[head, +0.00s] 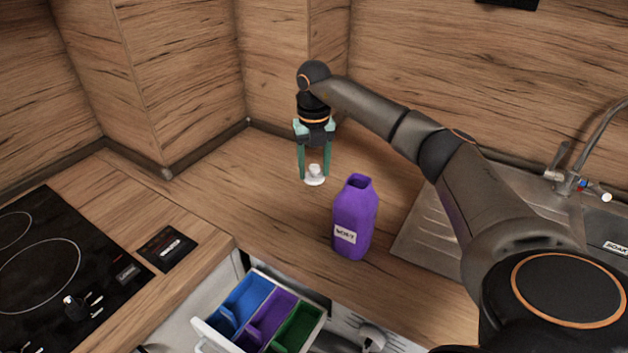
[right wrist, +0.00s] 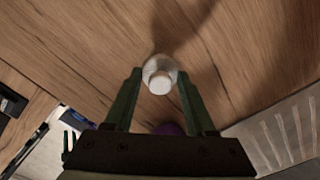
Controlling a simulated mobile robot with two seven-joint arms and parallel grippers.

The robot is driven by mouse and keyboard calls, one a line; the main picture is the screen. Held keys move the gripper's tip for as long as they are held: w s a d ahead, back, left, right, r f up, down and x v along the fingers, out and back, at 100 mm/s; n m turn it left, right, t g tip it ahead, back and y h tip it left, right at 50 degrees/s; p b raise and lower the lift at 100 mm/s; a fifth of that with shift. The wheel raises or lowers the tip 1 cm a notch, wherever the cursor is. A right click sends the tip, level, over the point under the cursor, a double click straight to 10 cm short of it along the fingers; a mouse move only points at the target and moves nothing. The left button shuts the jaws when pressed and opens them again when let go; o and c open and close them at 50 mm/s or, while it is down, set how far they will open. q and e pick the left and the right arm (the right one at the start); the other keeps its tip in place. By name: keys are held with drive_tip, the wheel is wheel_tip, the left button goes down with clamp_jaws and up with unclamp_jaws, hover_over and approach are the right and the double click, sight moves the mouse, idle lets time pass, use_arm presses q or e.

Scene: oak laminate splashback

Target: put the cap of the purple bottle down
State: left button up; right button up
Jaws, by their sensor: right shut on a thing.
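The purple bottle (head: 353,218) stands upright on the wooden worktop, with an open, uncapped neck and a white label. A small part of it shows as purple (right wrist: 168,129) behind my gripper in the right wrist view. The white cap (head: 314,177) is between the fingertips of my right gripper (head: 314,174), behind and left of the bottle. In the right wrist view the cap (right wrist: 160,74) sits between the fingertips of the gripper (right wrist: 158,75). The fingers point down and are shut on the cap, low at the worktop. I cannot tell whether the cap touches the wood. My left gripper is not in view.
A black hob (head: 62,262) lies at the left. An open drawer with blue, purple and green bins (head: 262,312) juts out below the front edge. A steel sink drainer (head: 428,228) and tap (head: 572,180) are at the right. Worktop around the cap is clear.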

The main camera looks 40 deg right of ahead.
sight(314, 179)
drive_tip(key=shift+f, duration=2)
drive_tip(key=shift+f, duration=0.1)
drive_tip(key=o, duration=1.3)
wheel_tip(314, 179, up, 12)
drive_tip(key=shift+r, duration=0.15)
